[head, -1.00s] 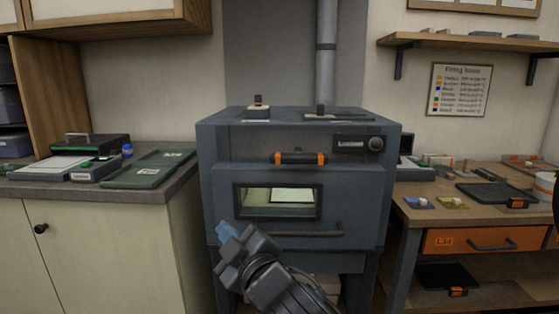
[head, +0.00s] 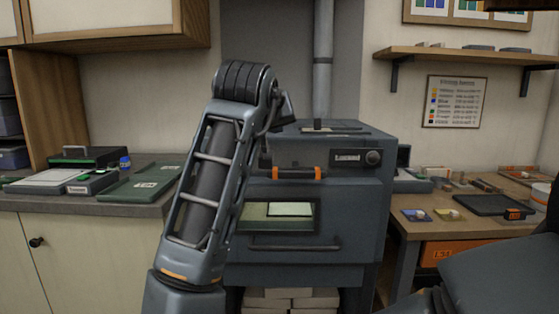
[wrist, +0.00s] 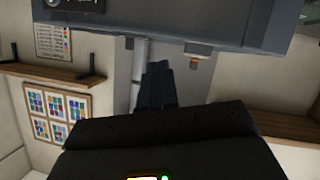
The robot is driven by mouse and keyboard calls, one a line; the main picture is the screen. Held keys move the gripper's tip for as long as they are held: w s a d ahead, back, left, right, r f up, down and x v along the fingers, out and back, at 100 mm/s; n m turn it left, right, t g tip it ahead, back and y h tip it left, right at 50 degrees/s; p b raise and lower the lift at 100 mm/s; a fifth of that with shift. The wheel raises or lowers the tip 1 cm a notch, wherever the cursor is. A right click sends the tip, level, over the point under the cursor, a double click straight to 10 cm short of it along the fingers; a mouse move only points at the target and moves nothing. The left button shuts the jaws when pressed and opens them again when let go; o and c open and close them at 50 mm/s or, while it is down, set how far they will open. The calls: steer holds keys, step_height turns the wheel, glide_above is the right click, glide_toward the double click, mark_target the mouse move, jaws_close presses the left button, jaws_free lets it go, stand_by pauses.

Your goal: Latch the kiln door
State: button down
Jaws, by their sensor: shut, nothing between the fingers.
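The grey-blue kiln (head: 340,215) stands in the middle of the head view. Its front door has a lit window (head: 290,226) and a bar handle (head: 293,248) below. A black latch handle with orange ends (head: 298,173) lies level above the window. The door looks closed; I cannot tell whether it is latched. My arm rises in front of the kiln's left side and hides its left edge. My gripper (wrist: 157,70) shows in the wrist view with fingers together and empty, apart from the latch handle. The kiln (wrist: 225,25) also shows there, upside down. The head view mostly hides my gripper.
A control panel with a knob (head: 373,157) is at the kiln's upper right. A flue pipe (head: 322,90) rises behind it. The left counter (head: 100,207) holds green cases and trays. The right bench (head: 410,230) holds small items and a black tray (head: 487,205).

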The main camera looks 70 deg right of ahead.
steer(key=s+r+m+y, duration=0.1)
steer(key=y, duration=0.4)
glide_toward(280, 169)
steer(key=d+r+x, duration=0.1)
steer(key=x, duration=0.4)
steer(key=shift+w+a+f+m+p, duration=0.1)
steer(key=shift+a+f+m+p, duration=0.15)
steer(key=shift+f+m, duration=0.4)
